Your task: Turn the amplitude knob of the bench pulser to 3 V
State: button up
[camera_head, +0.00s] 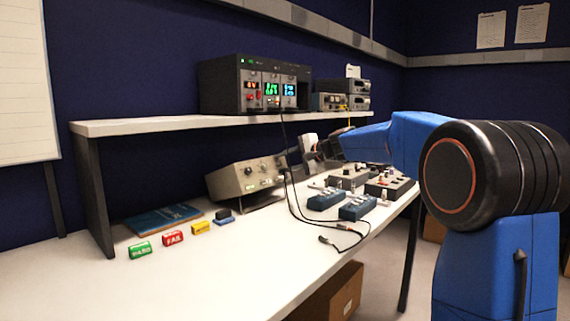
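A beige instrument (246,177) with knobs and a small lit display stands tilted on the white bench. It may be the bench pulser, but its labels and knob settings are too small to read. Dark boxes with knobs (350,178) stand farther right on the bench, and I cannot tell what they are. My blue arm reaches in from the right, above these boxes. My gripper (318,153) seems to be at its far end, right of the beige instrument and apart from its front. Its fingers are too small and overlapped to read.
Two blue boxes (341,204) and black cables (322,217) lie on the bench. Colored blocks (172,238) and a blue book (163,218) lie at the left. A shelf (180,124) above carries a rack with lit displays (256,85). The front left of the bench is clear.

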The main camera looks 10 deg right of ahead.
jog(key=v, duration=1.7)
jog(key=shift+d+r, duration=0.1)
jog(key=shift+d, duration=0.05)
